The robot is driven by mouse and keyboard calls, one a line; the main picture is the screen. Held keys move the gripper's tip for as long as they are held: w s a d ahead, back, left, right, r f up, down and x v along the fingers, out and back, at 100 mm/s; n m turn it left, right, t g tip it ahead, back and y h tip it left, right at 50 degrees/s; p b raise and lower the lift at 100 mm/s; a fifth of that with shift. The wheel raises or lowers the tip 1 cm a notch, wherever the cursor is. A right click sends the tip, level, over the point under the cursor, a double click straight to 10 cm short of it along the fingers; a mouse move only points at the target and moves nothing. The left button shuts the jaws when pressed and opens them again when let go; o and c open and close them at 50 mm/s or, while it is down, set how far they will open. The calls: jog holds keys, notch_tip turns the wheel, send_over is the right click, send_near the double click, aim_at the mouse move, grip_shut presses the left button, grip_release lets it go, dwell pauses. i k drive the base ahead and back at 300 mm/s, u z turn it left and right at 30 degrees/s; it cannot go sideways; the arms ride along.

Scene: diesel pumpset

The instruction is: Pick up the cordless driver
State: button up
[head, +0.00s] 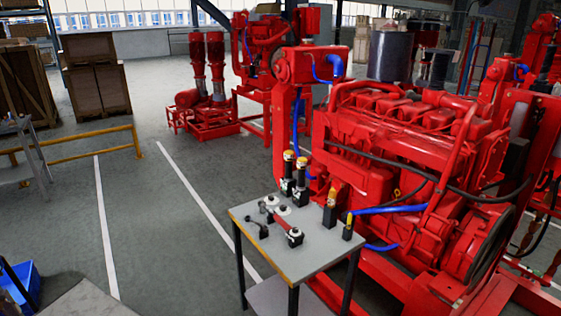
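A red and black tool (282,224) lies on the small grey-topped table (318,262) in front of the red engine. It has a red middle and a blocky black end toward the near side. It looks like the cordless driver, but it is too small to be sure. A black hooked item (257,227) lies just left of it. My gripper is not in view.
Two black items with yellow tops (300,182) stand at the table's back, near small white round pieces (271,201). Two more black and yellow items (330,208) stand at its right. The red engine (400,170) blocks the right side; floor left of the table is clear.

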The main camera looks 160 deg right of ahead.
aim_at(289, 154)
jog(key=u, duration=0.1)
jog(key=k, duration=0.15)
jog(key=z, duration=3.1)
jog(key=k, duration=0.25)
jog(key=z, duration=2.1)
